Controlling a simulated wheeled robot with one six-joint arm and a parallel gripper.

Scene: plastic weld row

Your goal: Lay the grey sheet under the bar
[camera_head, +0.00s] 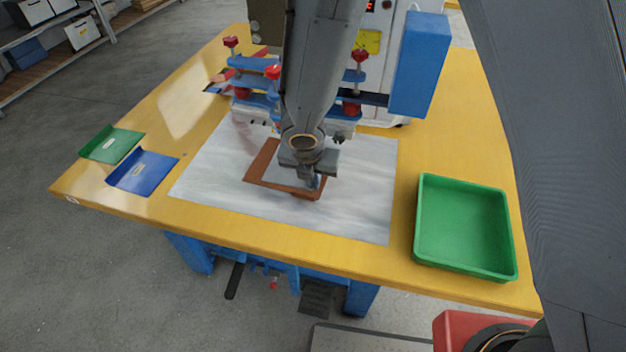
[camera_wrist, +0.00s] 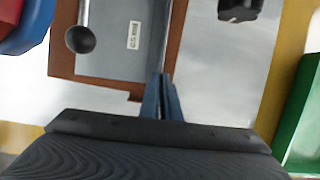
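The grey sheet (camera_head: 284,176) is a flat panel with a small white label and a raised lip along one side; it also shows in the wrist view (camera_wrist: 118,52). It is over a brown mat (camera_head: 259,163), whose border shows around it. I cannot tell whether the sheet touches the mat. My gripper (camera_head: 314,182) is at the sheet's near right side. In the wrist view its fingers (camera_wrist: 164,84) are close together on the raised lip. The press with blue bars (camera_head: 250,82) stands behind, and my arm hides its middle.
A pale plate (camera_head: 365,200) covers the middle of the yellow table (camera_head: 130,205). A green tray (camera_head: 418,215) stands at right. A green sheet (camera_head: 111,144) and a blue sheet (camera_head: 143,172) lie at left. A blue box (camera_head: 419,65) juts from the machine.

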